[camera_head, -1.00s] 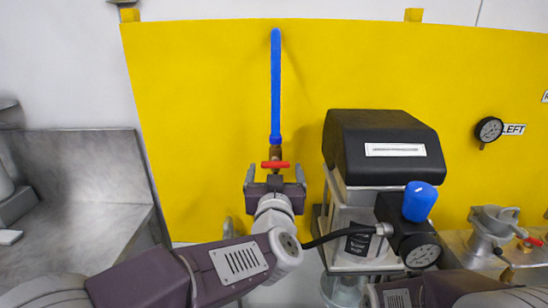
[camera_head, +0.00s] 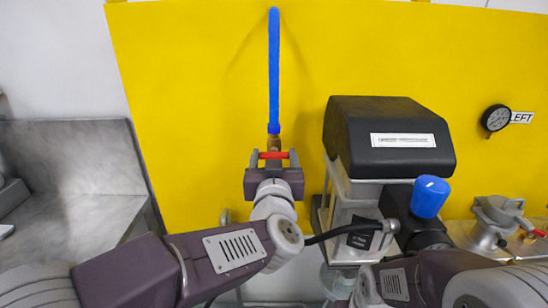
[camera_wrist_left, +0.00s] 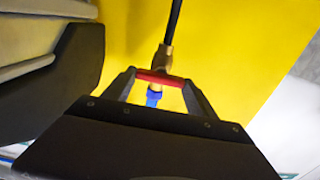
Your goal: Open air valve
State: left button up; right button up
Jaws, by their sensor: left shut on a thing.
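The air valve is a small brass fitting with a red handle (camera_head: 273,155), below a blue air hose (camera_head: 274,70) on the yellow panel. My left gripper (camera_head: 273,160) is at the valve from below, with its two fingers at the two ends of the red handle, shut on it. In the left wrist view the red handle (camera_wrist_left: 160,78) spans between the fingertips, with the brass fitting (camera_wrist_left: 163,58) beyond it. The handle lies crosswise to the hose.
A black-topped agitator unit (camera_head: 388,138) with a blue knob (camera_head: 430,196) stands close right of my left gripper. A metal counter (camera_head: 70,180) is at the left.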

pick_arm(q)
jog(key=shift+n, duration=0.3)
jog(key=shift+a+f+n+b, duration=0.1)
jog(key=shift+n+b, duration=1.35)
jog(key=shift+n, duration=1.4)
jog(key=shift+a+f+n+b, duration=0.15)
jog(key=shift+n+b, duration=1.25)
jog(key=shift+n, duration=1.4)
jog(key=shift+f+n+b, duration=0.1)
jog(key=shift+n+b, duration=1.35)
jog(key=shift+n, duration=1.4)
jog(key=o, duration=1.4)
jog(key=shift+c, duration=0.2)
